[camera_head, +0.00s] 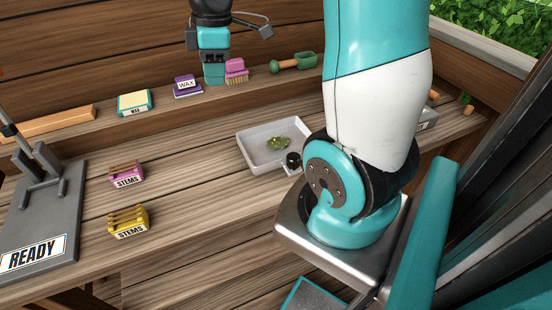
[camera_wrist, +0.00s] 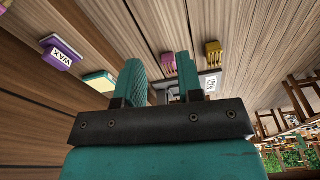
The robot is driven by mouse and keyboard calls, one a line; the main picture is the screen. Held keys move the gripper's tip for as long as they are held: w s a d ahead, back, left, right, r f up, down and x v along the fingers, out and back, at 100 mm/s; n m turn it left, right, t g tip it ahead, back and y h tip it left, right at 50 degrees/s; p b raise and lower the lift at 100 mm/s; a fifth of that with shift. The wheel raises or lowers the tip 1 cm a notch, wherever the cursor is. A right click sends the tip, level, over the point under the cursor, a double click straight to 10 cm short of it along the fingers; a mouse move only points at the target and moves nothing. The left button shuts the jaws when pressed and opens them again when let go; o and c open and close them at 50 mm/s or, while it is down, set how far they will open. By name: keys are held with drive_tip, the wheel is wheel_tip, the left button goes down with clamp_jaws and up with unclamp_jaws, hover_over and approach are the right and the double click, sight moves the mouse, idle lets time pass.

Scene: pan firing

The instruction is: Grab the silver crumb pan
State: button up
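A shallow silver-grey pan (camera_head: 251,161) lies on the wooden bench in the middle of the head view, with a small green clump (camera_head: 278,143) in it. A dark round knob (camera_head: 293,160) shows at its right front edge; whether it belongs to the pan is unclear. The pan does not show in the wrist view. My gripper (camera_head: 214,74) is above the back shelf, behind and to the left of the pan and well apart from it. In the wrist view its two teal fingers (camera_wrist: 160,80) stand apart with nothing held between them.
The purple WAX box (camera_head: 187,86), pink brush (camera_head: 236,71) and green-handled scoop (camera_head: 293,62) lie on the back shelf. Two STEMS holders, pink (camera_head: 126,176) and yellow (camera_head: 128,222), stand left, beside the grey READY stand (camera_head: 45,215). Bench between holders and pan is clear.

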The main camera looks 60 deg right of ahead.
sight(280, 145)
drive_tip(key=s+d+f+n+g+h+b, duration=0.1)
drive_tip(key=d+f, duration=0.2)
drive_tip(key=d, duration=0.5)
drive_tip(key=s+d+f+n+b, duration=0.1)
drive_tip(key=d+f, duration=0.3)
drive_tip(key=d, duration=0.4)
wheel_tip(280, 145, down, 10)
drive_tip(key=shift+w+a+f+p, duration=0.1)
drive_tip(key=shift+f+p, duration=0.1)
drive_tip(key=shift+p, duration=0.3)
drive_tip(key=shift+w+a+f+p, duration=0.1)
drive_tip(key=shift+f+p, duration=0.2)
drive_tip(key=shift+f, duration=1.25)
drive_tip(key=shift+w+a+f+p, duration=0.1)
drive_tip(key=shift+f+p, duration=0.15)
drive_tip(key=shift+f, duration=1.25)
clamp_jaws()
